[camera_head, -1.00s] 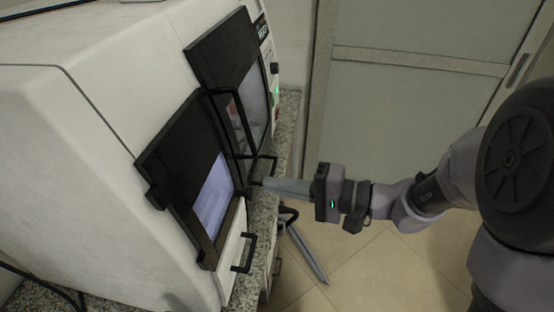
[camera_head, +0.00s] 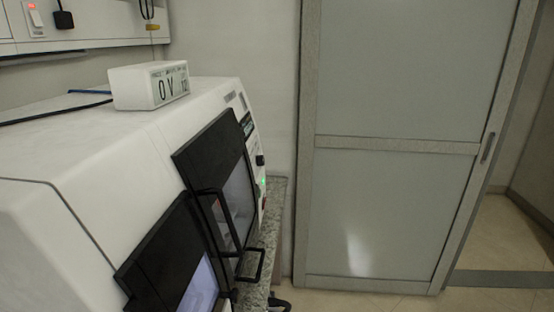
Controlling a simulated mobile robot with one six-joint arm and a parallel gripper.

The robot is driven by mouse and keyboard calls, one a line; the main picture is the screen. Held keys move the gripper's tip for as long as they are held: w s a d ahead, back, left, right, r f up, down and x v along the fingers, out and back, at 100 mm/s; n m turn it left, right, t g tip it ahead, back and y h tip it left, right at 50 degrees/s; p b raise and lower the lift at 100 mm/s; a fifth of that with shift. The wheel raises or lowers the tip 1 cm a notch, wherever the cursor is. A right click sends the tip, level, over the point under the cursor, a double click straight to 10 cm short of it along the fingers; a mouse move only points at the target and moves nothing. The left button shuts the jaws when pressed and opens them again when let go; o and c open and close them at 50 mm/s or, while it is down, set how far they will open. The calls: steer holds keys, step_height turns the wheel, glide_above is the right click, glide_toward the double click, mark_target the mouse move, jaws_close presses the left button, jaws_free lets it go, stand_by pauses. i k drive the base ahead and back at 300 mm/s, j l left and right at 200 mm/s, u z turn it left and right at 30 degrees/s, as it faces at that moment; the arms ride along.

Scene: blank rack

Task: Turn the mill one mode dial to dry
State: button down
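The white machine (camera_head: 105,165) fills the left side of the view. It has dark-framed windows on its front, and a black handle (camera_head: 252,266) sticks out from the front. A narrow control strip at its far end carries a black knob (camera_head: 260,160), a green light (camera_head: 263,182) and a red part (camera_head: 264,203) below it. The strip is seen at a steep angle, so I cannot read any mode label or tell where the knob points. My gripper is not in view now.
A white display box (camera_head: 150,86) stands on top of the machine. A speckled granite counter (camera_head: 272,225) runs under it. A grey panelled door (camera_head: 395,90) stands behind on the right. A wall panel with a red-lit switch (camera_head: 36,18) is at the upper left. Tiled floor shows at lower right.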

mark_target(260, 159)
steer(key=i+l, duration=0.2)
steer(key=i, duration=0.2)
steer(key=i+l, duration=0.15)
steer(key=i, duration=0.2)
steer(key=i+l, duration=0.2)
steer(key=i, duration=0.2)
